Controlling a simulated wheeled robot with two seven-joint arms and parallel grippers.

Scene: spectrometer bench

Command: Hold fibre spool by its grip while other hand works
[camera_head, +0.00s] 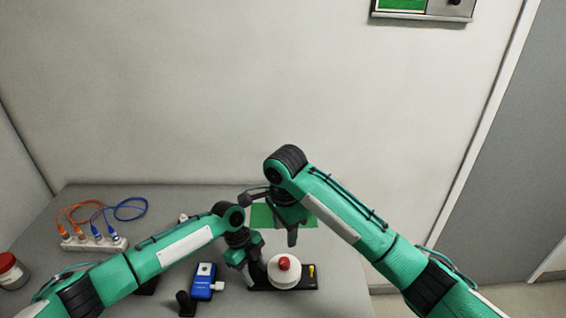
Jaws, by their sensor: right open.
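The fibre spool appears to be the white round body (293,281) with a red knob on top, sitting on a black base (309,284) on the bench. My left gripper (254,279) points down at the spool's left side, close to it. Its fingertips blend with dark parts there, so I cannot tell whether they grip anything. My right gripper (292,240) is open above and behind the spool, over a green mat (262,216), and looks empty. The spool's grip is not clearly visible.
A blue device (202,284) with a white connector and a black upright piece (185,302) stand left of the spool. A white power strip (94,243) with orange and blue cables lies at the back left. A red-lidded jar (10,274) is at the left edge.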

